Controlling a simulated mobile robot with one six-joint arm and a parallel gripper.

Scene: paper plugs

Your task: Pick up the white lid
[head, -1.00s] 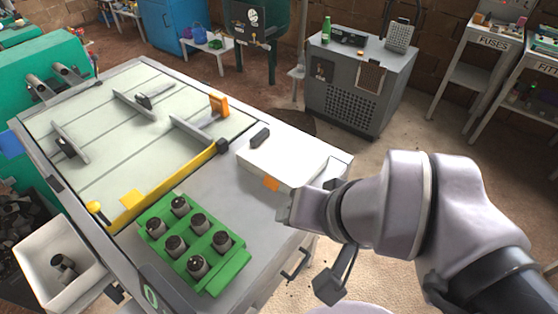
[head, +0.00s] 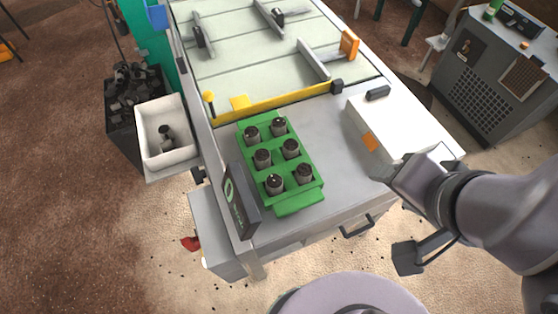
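The white lid (head: 400,124) is a flat white top with a dark handle (head: 378,93) and an orange patch (head: 369,141) on its near side. It sits at the right end of the grey workbench, on what looks like a white box; the seam between them cannot be made out. My gripper (head: 408,170) is at the near right side of the white box, low beside it, with the lid's handle well away from it. My gripper overlaps the box's near corner in the picture, so contact cannot be told. Its finger gap is not clear.
A green rack (head: 277,160) with several dark-topped plugs stands left of the lid. A yellow bar (head: 280,103) edges the pale panel (head: 250,70) behind. A white bin (head: 165,135) hangs at the left. A grey cabinet (head: 490,85) stands at the back right.

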